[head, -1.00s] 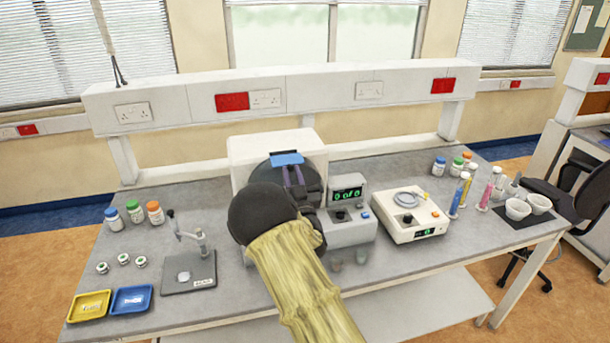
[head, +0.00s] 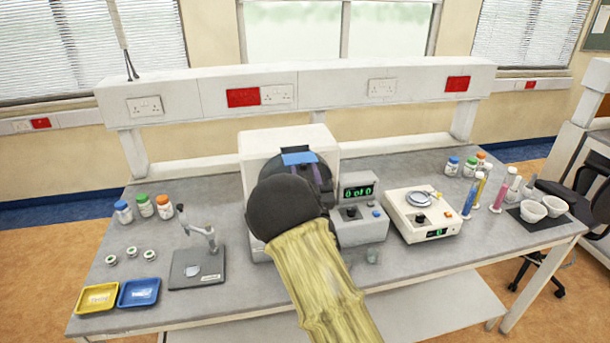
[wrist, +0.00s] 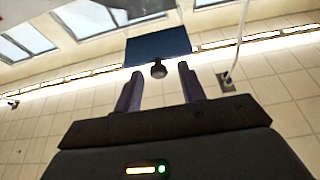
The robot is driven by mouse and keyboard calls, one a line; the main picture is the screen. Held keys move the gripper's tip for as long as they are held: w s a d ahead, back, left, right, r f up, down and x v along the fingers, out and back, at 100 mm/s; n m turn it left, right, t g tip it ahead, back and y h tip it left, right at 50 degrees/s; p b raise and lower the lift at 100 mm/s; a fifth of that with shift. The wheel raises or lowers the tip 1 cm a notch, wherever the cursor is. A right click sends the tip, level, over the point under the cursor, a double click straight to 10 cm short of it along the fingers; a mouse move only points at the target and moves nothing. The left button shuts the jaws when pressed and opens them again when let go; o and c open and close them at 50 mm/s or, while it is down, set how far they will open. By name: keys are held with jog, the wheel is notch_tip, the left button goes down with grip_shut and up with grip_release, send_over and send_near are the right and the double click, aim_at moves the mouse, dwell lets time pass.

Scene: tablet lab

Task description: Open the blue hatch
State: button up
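The blue hatch (head: 299,158) shows as a flat blue panel at the upper front of a white machine (head: 255,150) in the middle of the bench. In the wrist view the blue hatch (wrist: 158,46) is ahead, with a round dark knob (wrist: 158,70) at its lower edge. My gripper (wrist: 157,82) is open, its two purple fingers apart, with the knob in line with the gap near the fingertips. I cannot tell whether the knob lies between the fingers. In the head view my arm and gripper (head: 316,172) hide most of the machine's front.
A control box (head: 361,222) with a green display and a cream scale (head: 423,213) stand right of the machine. A small stand (head: 198,262), yellow tray (head: 98,298), blue tray (head: 139,292) and several jars are on the left. Bench space between stand and machine is narrow.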

jog(key=b+v, duration=0.8)
jog(key=v, duration=0.9)
jog(key=shift+s+b, duration=0.25)
jog(key=shift+b, duration=0.05)
jog(key=shift+d, duration=0.1)
